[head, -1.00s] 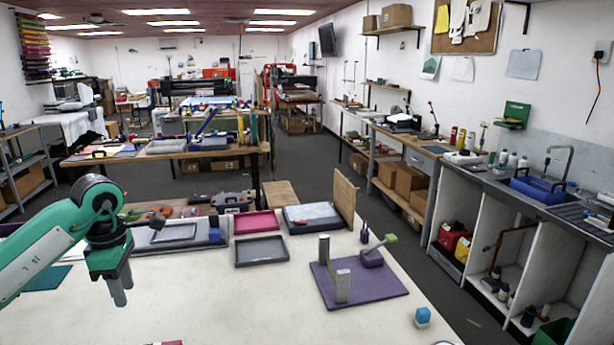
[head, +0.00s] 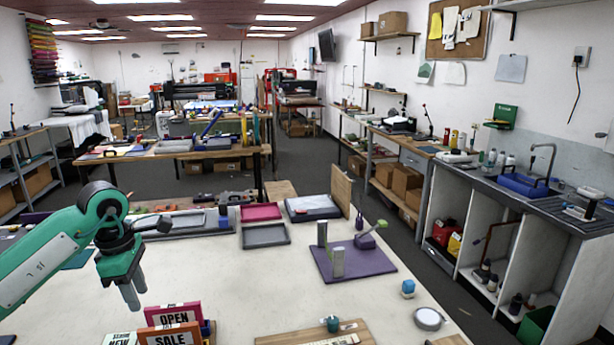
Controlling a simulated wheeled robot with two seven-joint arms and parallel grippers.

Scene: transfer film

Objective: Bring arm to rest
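My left arm comes in from the left, green and grey. Its gripper (head: 131,293) points down over the white table (head: 230,285), with nothing visible in it. Its two grey fingertips show close together, and I cannot tell whether a gap lies between them. My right gripper does not show in the head view.
A purple board (head: 353,262) with grey uprights, a grey tray (head: 265,236) and a pink tray (head: 261,212) lie on the table. Signs reading SALE (head: 172,334) and OPEN (head: 173,314) stand near the front, right of my gripper. The table's middle is clear.

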